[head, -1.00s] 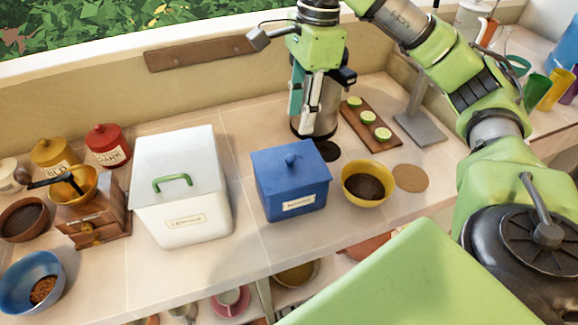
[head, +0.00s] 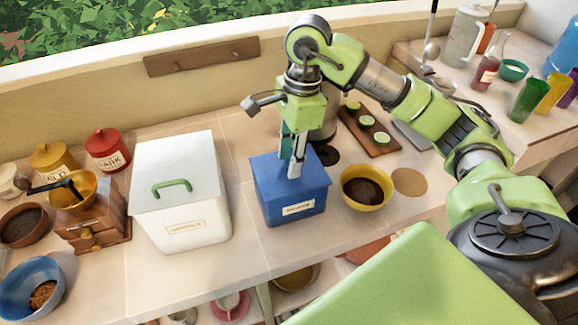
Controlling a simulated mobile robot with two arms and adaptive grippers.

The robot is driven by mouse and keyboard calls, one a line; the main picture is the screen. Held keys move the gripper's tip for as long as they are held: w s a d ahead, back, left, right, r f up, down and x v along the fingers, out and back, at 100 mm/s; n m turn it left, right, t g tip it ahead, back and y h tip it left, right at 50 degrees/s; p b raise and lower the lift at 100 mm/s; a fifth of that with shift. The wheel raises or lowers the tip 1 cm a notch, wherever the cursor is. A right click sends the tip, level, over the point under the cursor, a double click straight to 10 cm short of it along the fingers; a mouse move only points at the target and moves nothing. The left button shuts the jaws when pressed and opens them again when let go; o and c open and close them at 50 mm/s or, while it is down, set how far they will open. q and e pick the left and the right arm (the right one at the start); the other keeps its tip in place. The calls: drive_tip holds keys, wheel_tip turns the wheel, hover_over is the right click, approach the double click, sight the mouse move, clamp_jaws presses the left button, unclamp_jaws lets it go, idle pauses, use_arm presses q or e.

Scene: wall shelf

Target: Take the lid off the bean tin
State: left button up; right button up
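The blue tin (head: 275,208) with a small label stands in the middle of the counter, and I take it for the bean tin; its label is too small to read surely. Its blue lid (head: 268,174) sits on it. My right gripper (head: 293,172) points straight down over the middle of the lid, with its fingertips at the round knob, which is hidden behind them. I cannot tell whether the fingers are closed on the knob. My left gripper is not in view.
A white bin (head: 185,222) with a green handle stands left of the tin. A yellow bowl (head: 364,200) with dark contents stands close on the right, beside a round cork mat (head: 410,182). A metal canister (head: 325,120) and a board with lime halves (head: 386,146) are behind.

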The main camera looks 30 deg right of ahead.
drive_tip(key=shift+f, duration=0.2)
clamp_jaws()
drive_tip(key=shift+r, duration=0.15)
